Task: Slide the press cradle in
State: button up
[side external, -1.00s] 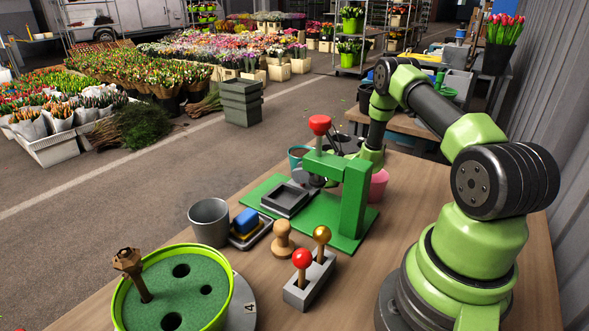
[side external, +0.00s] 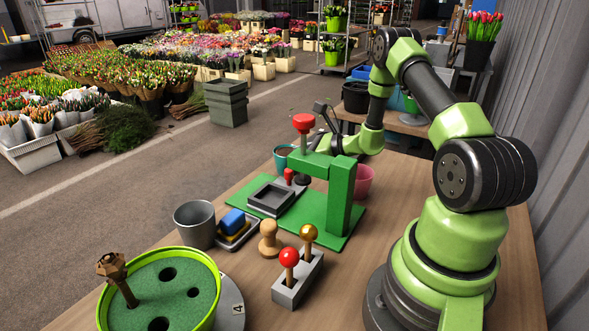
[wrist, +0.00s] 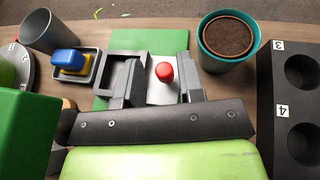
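The press cradle (side external: 250,196), a dark grey square tray, lies on the green press base (side external: 315,238), apparently left of the green press frame (side external: 340,195). The cradle's open frame also shows in the wrist view (wrist: 112,63). Beside it stands a red knob (wrist: 164,72) on a pale grey plate (wrist: 163,94); the knob shows small in the side view (side external: 289,175). In the wrist view, my gripper (wrist: 158,88) is open, its fingers on either side of the knob with gaps. In the side view the gripper is mostly hidden behind the press.
A teal pot (wrist: 228,40) and a black numbered holder (wrist: 295,95) lie to the right in the wrist view. A metal cup (side external: 195,222), a blue-yellow block in a tray (side external: 234,222), a wooden stamp (side external: 270,240) and a lever box (side external: 298,280) stand in front of the press.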

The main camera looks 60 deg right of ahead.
notch_tip(320, 180, up, 4)
jog(key=shift+f, duration=0.1)
